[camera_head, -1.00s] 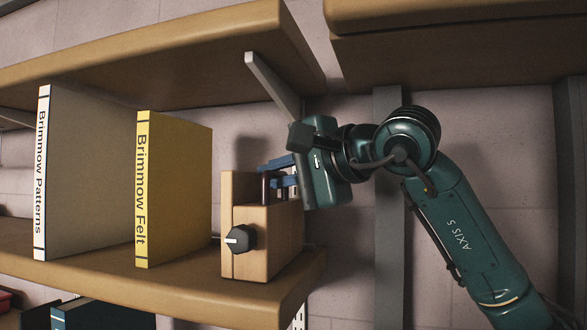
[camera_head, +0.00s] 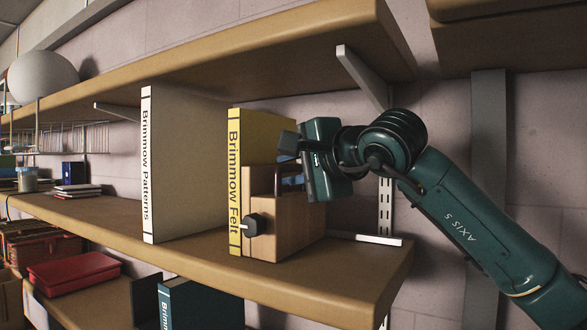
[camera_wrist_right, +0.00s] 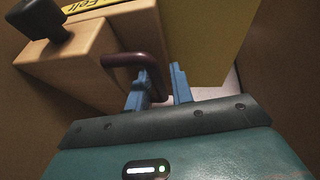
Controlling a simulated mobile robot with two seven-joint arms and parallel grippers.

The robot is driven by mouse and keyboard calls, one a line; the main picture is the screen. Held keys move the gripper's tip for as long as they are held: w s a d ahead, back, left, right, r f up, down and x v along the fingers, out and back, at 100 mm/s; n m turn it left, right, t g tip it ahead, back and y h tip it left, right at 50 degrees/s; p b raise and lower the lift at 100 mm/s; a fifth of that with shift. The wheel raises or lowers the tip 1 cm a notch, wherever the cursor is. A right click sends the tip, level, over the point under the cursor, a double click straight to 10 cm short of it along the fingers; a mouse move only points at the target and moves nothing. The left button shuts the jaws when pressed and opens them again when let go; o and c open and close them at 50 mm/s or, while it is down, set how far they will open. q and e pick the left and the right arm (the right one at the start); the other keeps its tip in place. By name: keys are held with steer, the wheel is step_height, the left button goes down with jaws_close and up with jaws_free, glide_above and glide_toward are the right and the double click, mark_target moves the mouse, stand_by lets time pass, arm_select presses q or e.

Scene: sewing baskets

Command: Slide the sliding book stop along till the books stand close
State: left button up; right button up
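The sliding book stop (camera_head: 290,225) is a wooden block with a black knob (camera_head: 254,224) on its front and a dark red handle (camera_wrist_right: 128,62). It stands upright on the shelf, close against the right side of the yellow book "Brimmow Felt" (camera_head: 236,160); whether they touch is unclear. The white book "Brimmow Patterns" (camera_head: 147,165) stands upright to the left, with a clear gap between the books. My left gripper is not in view.
The wooden shelf (camera_head: 340,270) is bare to the stop's right, up to a grey bracket (camera_head: 365,239). Another shelf (camera_head: 250,50) overhangs the books.

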steer(key=shift+o, duration=0.7)
steer(key=shift+s+d, duration=0.15)
arm_select(q)
steer(key=b, duration=0.1)
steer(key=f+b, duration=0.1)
steer(key=b, duration=0.1)
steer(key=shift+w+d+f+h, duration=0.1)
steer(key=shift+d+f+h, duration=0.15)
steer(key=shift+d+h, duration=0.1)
arm_select(e)
steer(key=v, duration=1.2)
steer(key=shift+s+d, duration=0.15)
steer(key=shift+s, duration=0.2)
steer(key=shift+r, duration=0.1)
